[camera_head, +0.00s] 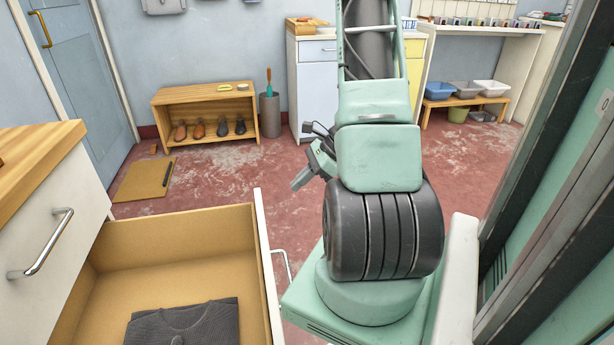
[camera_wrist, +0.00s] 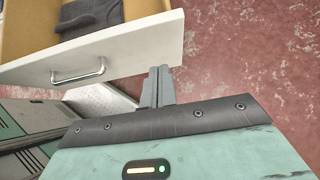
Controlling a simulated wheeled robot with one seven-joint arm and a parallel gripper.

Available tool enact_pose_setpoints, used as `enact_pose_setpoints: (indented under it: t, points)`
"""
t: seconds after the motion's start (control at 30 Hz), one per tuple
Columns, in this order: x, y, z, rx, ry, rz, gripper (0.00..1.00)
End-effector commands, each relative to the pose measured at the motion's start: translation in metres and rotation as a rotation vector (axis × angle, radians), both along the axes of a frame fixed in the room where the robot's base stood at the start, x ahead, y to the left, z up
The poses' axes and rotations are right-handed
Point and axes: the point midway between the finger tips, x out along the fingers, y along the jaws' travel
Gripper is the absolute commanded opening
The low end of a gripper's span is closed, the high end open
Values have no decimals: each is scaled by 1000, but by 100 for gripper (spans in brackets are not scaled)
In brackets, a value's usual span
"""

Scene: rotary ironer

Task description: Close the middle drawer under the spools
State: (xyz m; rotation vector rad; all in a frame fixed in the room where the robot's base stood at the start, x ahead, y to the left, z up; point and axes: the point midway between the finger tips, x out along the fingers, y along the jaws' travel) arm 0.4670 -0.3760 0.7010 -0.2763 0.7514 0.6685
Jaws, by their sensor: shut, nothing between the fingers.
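A drawer stands pulled out at the lower left of the head view, with a wooden inside and a white front (camera_head: 267,268) that carries a metal handle (camera_head: 282,267). A folded dark grey garment (camera_head: 186,323) lies in it. The wrist view shows the same white front (camera_wrist: 135,48) and its handle (camera_wrist: 79,72). My gripper (camera_wrist: 159,72) is shut and empty, its fingertips by the front's lower edge near its right end. I cannot tell whether they touch it.
A white cabinet front (camera_head: 45,245) with a wooden top and a metal handle is at the left. A low wooden shoe rack (camera_head: 206,90) stands by the back wall, with a mat (camera_head: 145,180) on the floor. The red floor (camera_head: 230,178) between is mostly clear. Green machinery (camera_head: 560,220) borders the right.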

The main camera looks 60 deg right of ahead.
Motion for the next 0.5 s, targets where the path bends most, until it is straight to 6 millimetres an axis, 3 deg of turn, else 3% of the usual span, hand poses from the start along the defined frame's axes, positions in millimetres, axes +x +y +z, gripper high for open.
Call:
enact_pose_setpoints:
  t: [0.2,0.5]
  points:
    - [24,22,-35,4,2,3,0]
    - [50,43,-30,-1,0,2,0]
